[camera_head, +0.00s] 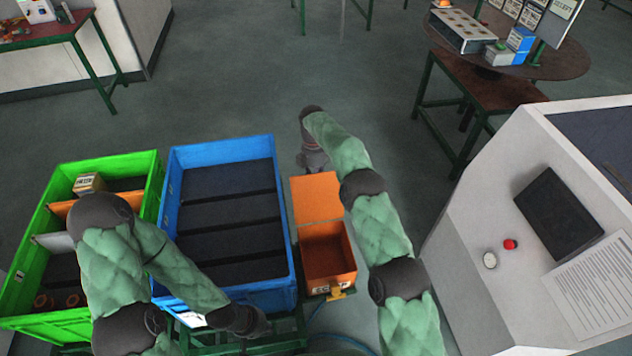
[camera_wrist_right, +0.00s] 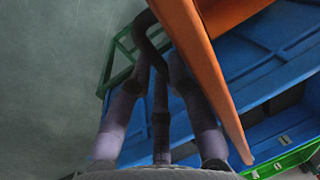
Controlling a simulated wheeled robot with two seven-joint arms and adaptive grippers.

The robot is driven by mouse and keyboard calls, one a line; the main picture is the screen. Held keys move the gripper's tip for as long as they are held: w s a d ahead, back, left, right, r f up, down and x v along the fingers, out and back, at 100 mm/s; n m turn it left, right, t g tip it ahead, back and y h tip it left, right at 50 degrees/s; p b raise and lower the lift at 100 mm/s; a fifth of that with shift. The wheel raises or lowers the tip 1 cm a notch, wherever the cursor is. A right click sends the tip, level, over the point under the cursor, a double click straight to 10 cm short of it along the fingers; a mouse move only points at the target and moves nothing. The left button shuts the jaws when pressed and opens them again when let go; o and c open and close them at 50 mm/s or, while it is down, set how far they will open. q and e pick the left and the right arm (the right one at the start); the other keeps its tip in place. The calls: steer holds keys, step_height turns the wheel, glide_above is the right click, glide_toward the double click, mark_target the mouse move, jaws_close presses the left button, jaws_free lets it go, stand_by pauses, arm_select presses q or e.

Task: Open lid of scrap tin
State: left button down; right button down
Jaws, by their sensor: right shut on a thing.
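The orange scrap tin (camera_head: 328,281) is a small box to the right of the blue crate, and I can see down into it. Its orange lid (camera_head: 317,198) is swung back to the far side, away from the opening. My right gripper (camera_head: 311,162) is at the far end of the lid. In the right wrist view the lid (camera_wrist_right: 205,75) is a long orange panel against my right gripper's dark fingers (camera_wrist_right: 160,60), which are shut on it; the contact is partly hidden. My left gripper (camera_head: 245,322) is low, near the blue crate's front edge; its fingers are unclear.
The blue crate (camera_head: 222,143) with dark dividers stands left of the tin, and a green crate (camera_head: 30,215) with boxes is beyond it. A white console (camera_head: 470,215) is on the right. The floor past the tin is clear.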

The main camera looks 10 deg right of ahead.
steer(key=shift+x, duration=0.85)
steer(key=shift+s, duration=0.1)
steer(key=c, duration=1.2)
jaws_free()
steer(key=shift+r, duration=0.1)
steer(key=shift+o, duration=0.2)
steer(key=shift+d+r, duration=0.1)
steer(key=shift+r, duration=0.15)
steer(key=shift+r, duration=0.1)
steer(key=shift+w+r, duration=0.25)
steer(key=s+v, duration=0.2)
steer(key=v, duration=0.7)
steer(key=shift+r, duration=0.25)
